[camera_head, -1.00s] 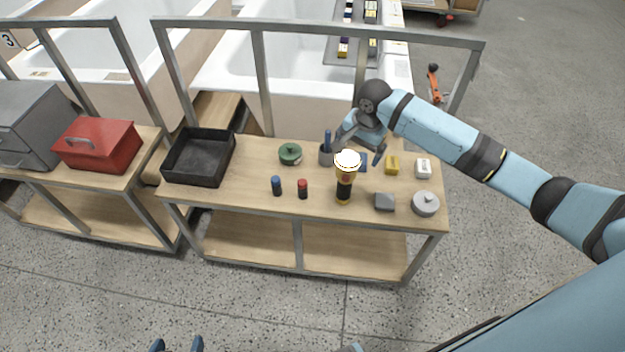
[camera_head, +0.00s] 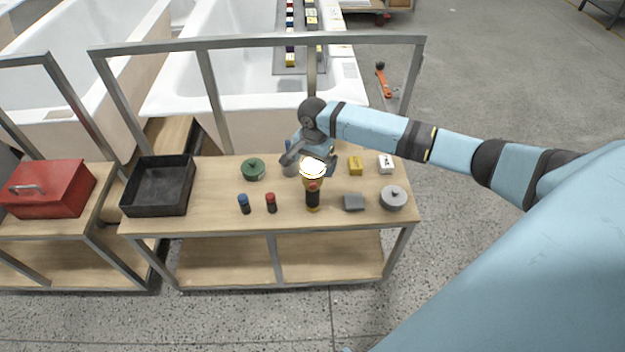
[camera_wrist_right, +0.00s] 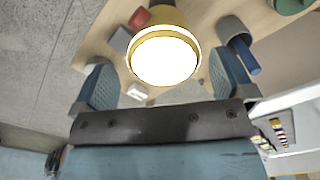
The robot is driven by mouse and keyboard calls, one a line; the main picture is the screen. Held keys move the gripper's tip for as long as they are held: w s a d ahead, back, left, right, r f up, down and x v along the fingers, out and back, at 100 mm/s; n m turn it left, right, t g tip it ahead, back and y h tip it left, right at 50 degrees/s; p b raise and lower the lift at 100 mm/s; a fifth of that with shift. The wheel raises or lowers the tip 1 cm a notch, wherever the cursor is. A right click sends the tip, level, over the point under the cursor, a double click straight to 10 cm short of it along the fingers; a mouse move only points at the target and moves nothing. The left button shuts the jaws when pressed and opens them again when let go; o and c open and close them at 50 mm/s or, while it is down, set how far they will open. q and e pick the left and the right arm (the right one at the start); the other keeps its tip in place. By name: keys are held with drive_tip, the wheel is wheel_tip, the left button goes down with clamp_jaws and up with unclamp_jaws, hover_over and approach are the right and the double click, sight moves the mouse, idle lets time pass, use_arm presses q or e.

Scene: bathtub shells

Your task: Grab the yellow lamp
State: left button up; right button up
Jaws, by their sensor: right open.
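The yellow lamp (camera_head: 313,197) stands upright on the wooden workbench, with a black band on its body and a bright white lit top. My right gripper (camera_head: 309,160) is open and empty just behind the lamp's head in the head view. In the right wrist view the lamp's glowing face (camera_wrist_right: 165,60) and yellow rim fill the space ahead, between the two spread fingers of the right gripper (camera_wrist_right: 165,50). I cannot tell whether the fingers are fully around it, and no contact shows. My left gripper is not in view.
On the bench (camera_head: 220,212) are a blue can (camera_head: 244,204), red can (camera_head: 271,203), green pot (camera_head: 253,170), yellow block (camera_head: 355,166), grey block (camera_head: 354,202), grey lidded pot (camera_head: 394,198) and black tray (camera_head: 133,201). A grey cup stands beside the gripper. A metal frame (camera_head: 255,43) rises behind.

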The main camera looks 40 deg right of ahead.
sight(312, 166)
wheel_tip(312, 166, down, 4)
drive_tip(key=shift+w+a+f, duration=0.1)
drive_tip(key=shift+a+f, duration=0.05)
drive_tip(key=shift+f, duration=0.05)
drive_tip(key=c, duration=1.2)
drive_tip(key=shift+c, duration=0.3)
drive_tip(key=shift+r, duration=0.2)
